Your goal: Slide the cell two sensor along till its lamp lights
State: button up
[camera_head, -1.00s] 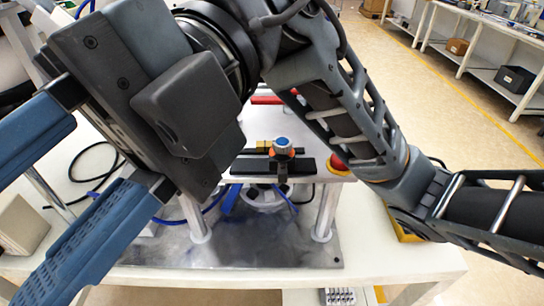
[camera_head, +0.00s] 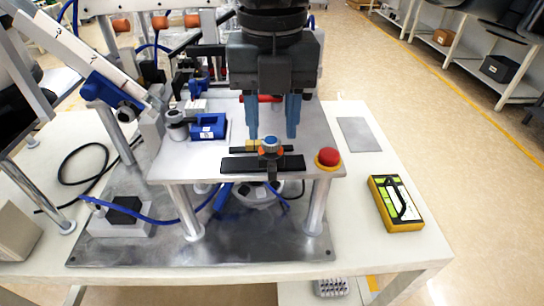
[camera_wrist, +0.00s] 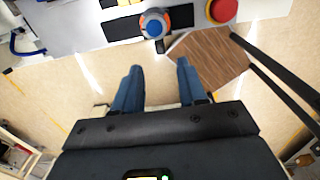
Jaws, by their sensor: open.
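The sensor (camera_head: 270,147), a blue-topped knob with an orange collar, sits on a black slotted rail (camera_head: 236,165) at the front of the raised metal plate. A small brass-coloured block (camera_head: 252,145) is just left of it. The sensor also shows at the top of the wrist view (camera_wrist: 154,23). My gripper (camera_head: 272,137) points down with its two blue fingers apart, empty, above and behind the sensor in the head view. In the wrist view, the sensor lies beyond the fingertips (camera_wrist: 159,67), not between them. I cannot make out a lit lamp or a cell label.
A red mushroom button (camera_head: 328,157) stands right of the rail. A blue clamp-like part (camera_head: 208,127) is on the plate's left. A yellow-edged device (camera_head: 396,203) lies on the white table at right. Blue hoses run at left. The plate's front edge is just before the rail.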

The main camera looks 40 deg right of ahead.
aim_at(272, 167)
notch_tip(272, 167, down, 8)
jog(key=b, duration=0.3)
jog(key=shift+r, duration=0.15)
grip_shut()
dwell(0.6)
